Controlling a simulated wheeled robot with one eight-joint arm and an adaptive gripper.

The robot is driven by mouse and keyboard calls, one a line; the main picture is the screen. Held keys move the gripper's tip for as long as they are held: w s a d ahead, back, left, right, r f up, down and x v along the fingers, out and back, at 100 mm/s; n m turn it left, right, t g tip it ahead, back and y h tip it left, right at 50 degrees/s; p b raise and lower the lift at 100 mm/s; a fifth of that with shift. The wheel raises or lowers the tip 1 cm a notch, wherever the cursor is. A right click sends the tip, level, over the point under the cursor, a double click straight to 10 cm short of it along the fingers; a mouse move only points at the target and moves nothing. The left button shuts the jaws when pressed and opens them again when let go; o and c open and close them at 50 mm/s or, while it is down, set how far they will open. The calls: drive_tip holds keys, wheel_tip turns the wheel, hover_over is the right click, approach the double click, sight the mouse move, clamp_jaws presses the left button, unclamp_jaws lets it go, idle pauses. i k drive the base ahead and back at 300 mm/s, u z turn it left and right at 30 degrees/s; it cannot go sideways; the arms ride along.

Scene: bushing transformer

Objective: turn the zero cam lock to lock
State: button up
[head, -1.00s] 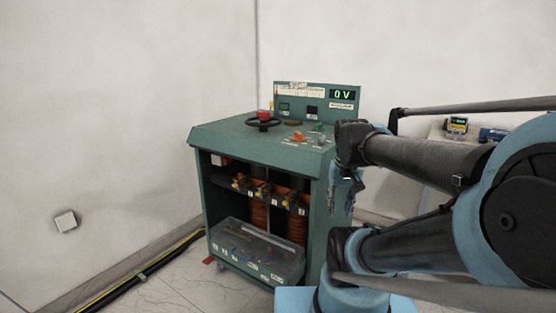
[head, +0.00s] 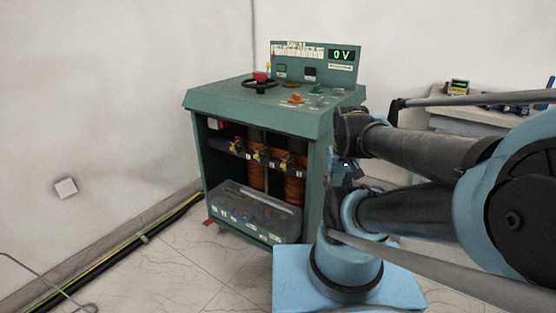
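The green bushing transformer test console (head: 240,103) stands left of my arm. Its sloped top carries a black handwheel (head: 260,85) with a red centre, an orange-red knob (head: 292,99) and small controls near the right edge. Its display (head: 342,55) reads 0 V. I cannot make out which small part is the zero cam lock, or its turn position; part of the top's right side lies close behind my arm. My gripper (head: 346,172) seems to be the dark end by the console's right side. Its fingers are not distinguishable.
A table (head: 465,122) with instruments (head: 459,87) stands at the back right behind my arm. Black and yellow cables (head: 130,248) run along the left wall. The tiled floor before the console is clear.

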sight(338, 92)
drive_tip(key=k, duration=1.3)
drive_tip(key=z, duration=0.45)
drive_tip(key=i, duration=1.7)
drive_tip(key=z, duration=0.05)
